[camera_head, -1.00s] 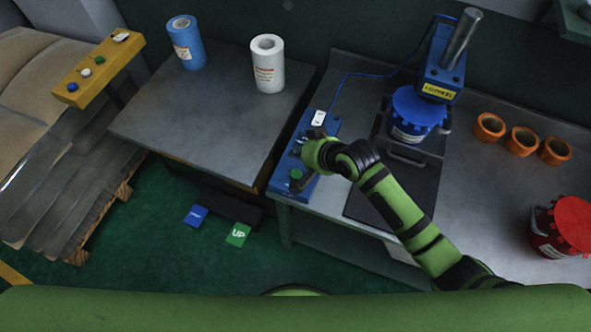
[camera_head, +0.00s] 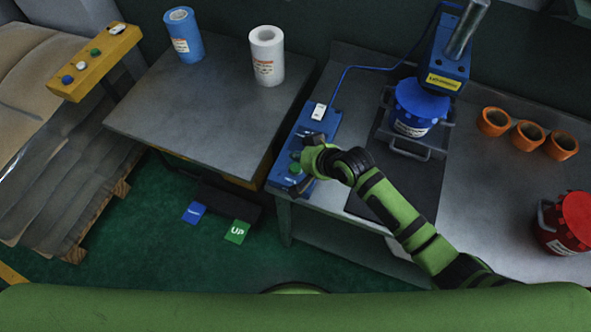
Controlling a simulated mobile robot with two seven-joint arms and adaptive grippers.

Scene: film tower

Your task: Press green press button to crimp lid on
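A blue control box (camera_head: 325,122) lies on the left edge of the metal workbench. Its green press button (camera_head: 295,168) shows near its front end. My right gripper (camera_head: 300,164) is over the front half of this box. Its dark fingers look spread, one on each side of the green button; whether it touches the button cannot be told. A blue can with a blue lid (camera_head: 421,98) stands in the holder under the blue press (camera_head: 447,62). Whether the lid is crimped cannot be told. My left gripper is not in view.
Orange cups (camera_head: 528,136) and a red can (camera_head: 566,222) stand to the right on the workbench (camera_head: 475,200). A side table (camera_head: 205,110) holds a blue roll (camera_head: 184,36) and a white roll (camera_head: 267,58). A yellow button box (camera_head: 95,62) is at the left. Pedals (camera_head: 237,232) lie below.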

